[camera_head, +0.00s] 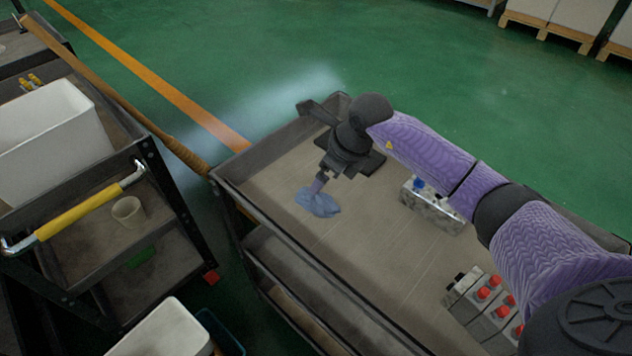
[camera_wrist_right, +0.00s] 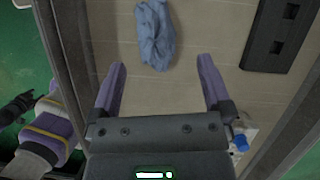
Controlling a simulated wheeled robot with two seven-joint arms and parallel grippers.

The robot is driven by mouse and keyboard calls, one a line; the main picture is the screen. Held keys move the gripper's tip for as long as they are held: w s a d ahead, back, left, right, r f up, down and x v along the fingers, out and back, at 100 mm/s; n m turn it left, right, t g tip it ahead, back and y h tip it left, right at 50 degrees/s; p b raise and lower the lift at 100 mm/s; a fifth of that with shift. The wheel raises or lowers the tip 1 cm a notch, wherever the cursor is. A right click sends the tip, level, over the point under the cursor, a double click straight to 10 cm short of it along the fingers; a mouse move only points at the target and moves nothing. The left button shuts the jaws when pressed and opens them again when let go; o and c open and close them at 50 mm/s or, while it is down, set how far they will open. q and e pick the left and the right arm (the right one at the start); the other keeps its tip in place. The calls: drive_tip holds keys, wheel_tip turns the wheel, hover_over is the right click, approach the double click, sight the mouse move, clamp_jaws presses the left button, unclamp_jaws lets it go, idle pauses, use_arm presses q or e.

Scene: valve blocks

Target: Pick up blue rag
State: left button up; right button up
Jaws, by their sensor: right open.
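The blue rag (camera_head: 318,202) lies crumpled on the beige top of the cart (camera_head: 375,238), near its left side. It also shows in the right wrist view (camera_wrist_right: 155,38), at the top centre, beyond the fingertips. My right gripper (camera_head: 319,186) reaches down over the rag from the right. In the right wrist view its two purple fingers (camera_wrist_right: 162,68) are spread wide with nothing between them. In the head view the tips overlap the rag; I cannot tell whether they touch it.
The cart top has a raised dark rim (camera_head: 290,127). A dark slotted plate (camera_wrist_right: 276,35) lies right of the rag. A grey box with a blue knob (camera_head: 432,207) and red-button boxes (camera_head: 485,293) stand farther right. A shelf cart with a yellow handle (camera_head: 88,207) stands left.

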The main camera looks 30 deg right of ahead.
sight(320, 193)
drive_tip(key=x, duration=0.2)
drive_tip(key=shift+s+a+f+b, duration=0.15)
drive_tip(key=shift+a+f+b, duration=0.05)
drive_tip(key=shift+f+b, duration=0.2)
drive_tip(key=f, duration=0.1)
drive_tip(key=f+b, duration=0.1)
drive_tip(key=f, duration=0.1)
drive_tip(key=f+b, duration=0.1)
drive_tip(key=shift+w+a+f, duration=0.25)
drive_tip(key=shift+w+a+f+b, duration=0.1)
drive_tip(key=shift+w+f+b, duration=0.1)
drive_tip(key=shift+f+b, duration=0.15)
drive_tip(key=shift+r, duration=0.25)
drive_tip(key=c, duration=1)
use_arm(q)
drive_tip(key=shift+g, duration=0.4)
drive_tip(key=s+f, duration=0.1)
drive_tip(key=f, duration=0.1)
drive_tip(key=s+f, duration=0.1)
drive_tip(key=shift+s+a+f, duration=0.1)
drive_tip(key=shift+s+f, duration=0.05)
drive_tip(key=shift+f, duration=0.2)
